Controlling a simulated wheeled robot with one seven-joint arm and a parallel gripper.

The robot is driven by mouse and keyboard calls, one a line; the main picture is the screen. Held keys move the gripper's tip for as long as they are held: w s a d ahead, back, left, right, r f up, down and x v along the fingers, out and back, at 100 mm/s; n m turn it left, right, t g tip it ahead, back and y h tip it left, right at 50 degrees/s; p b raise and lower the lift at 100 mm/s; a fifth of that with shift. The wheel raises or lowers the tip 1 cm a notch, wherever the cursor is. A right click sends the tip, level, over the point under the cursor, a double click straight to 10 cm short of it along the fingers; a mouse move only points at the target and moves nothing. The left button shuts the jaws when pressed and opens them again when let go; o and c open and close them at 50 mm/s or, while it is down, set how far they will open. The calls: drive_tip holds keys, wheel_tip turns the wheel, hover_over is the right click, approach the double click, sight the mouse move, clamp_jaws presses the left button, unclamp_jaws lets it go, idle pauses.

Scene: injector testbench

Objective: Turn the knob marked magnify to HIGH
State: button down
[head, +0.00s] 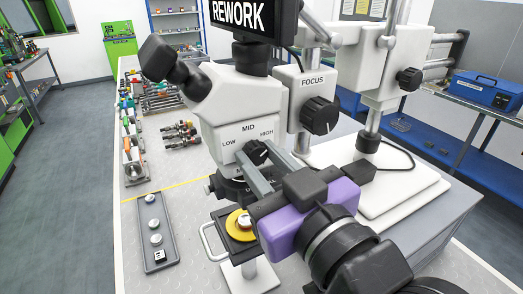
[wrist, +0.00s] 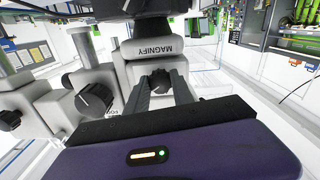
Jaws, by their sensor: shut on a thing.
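The magnify knob (head: 256,152) is a small black knob on the front of the white microscope body (head: 222,108). The words LOW, MID and HIGH stand in an arc above it. My purple gripper (head: 257,158) reaches it from the lower right, with its two grey fingers on either side of the knob. In the wrist view my gripper (wrist: 160,84) is shut on the magnify knob (wrist: 160,80), below the upside-down word MAGNIFY. The fingers partly cover the knob, and I cannot tell its exact pointer direction.
A larger black focus knob (head: 319,115) sits right of my fingers. A yellow disc (head: 240,226) lies on the stage below. A grey tray (head: 155,235) with several small parts is at the left. A black side knob (head: 409,80) is at the right.

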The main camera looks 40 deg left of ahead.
drive_tip(key=shift+f+m, duration=0.15)
drive_tip(key=shift+m, duration=0.35)
drive_tip(key=c, duration=1.1)
unclamp_jaws()
drive_tip(key=b+v, duration=0.2)
drive_tip(key=v, duration=0.5)
drive_tip(key=shift+s+d, duration=0.15)
drive_tip(key=shift+d, duration=0.2)
